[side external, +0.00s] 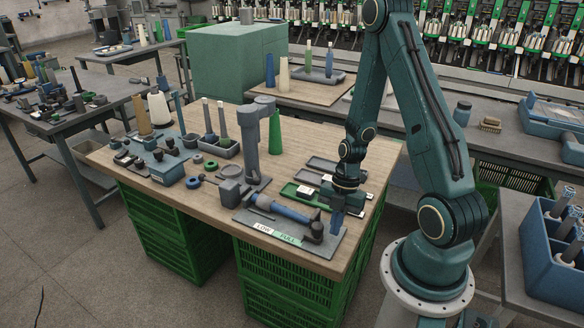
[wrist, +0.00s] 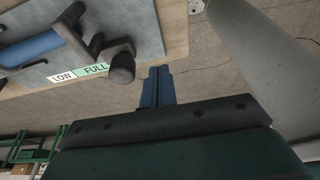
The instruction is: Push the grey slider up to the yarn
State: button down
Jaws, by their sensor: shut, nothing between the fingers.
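The yarn (side external: 284,211) is a blue roll lying on a grey plate (side external: 247,216) at the front of the wooden bench. It shows at the upper left of the wrist view (wrist: 32,48). The dark grey slider (side external: 314,232), with a rounded knob, stands by the yarn's right end, near the green FULL label (side external: 288,237); its knob also shows in the wrist view (wrist: 122,68). I cannot tell whether slider and yarn touch. My gripper (side external: 337,228) is shut and empty, its blue fingers (wrist: 157,88) pointing down just right of the slider, apart from it in the wrist view.
A grey post (side external: 250,150) stands behind the plate. Green and grey trays (side external: 300,193) lie behind my gripper. Several spools and small parts crowd the bench's left side. The bench's front right edge (side external: 350,262) is close to my gripper.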

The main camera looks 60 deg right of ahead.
jog(key=shift+f, duration=1.6)
jog(key=shift+w, duration=0.3)
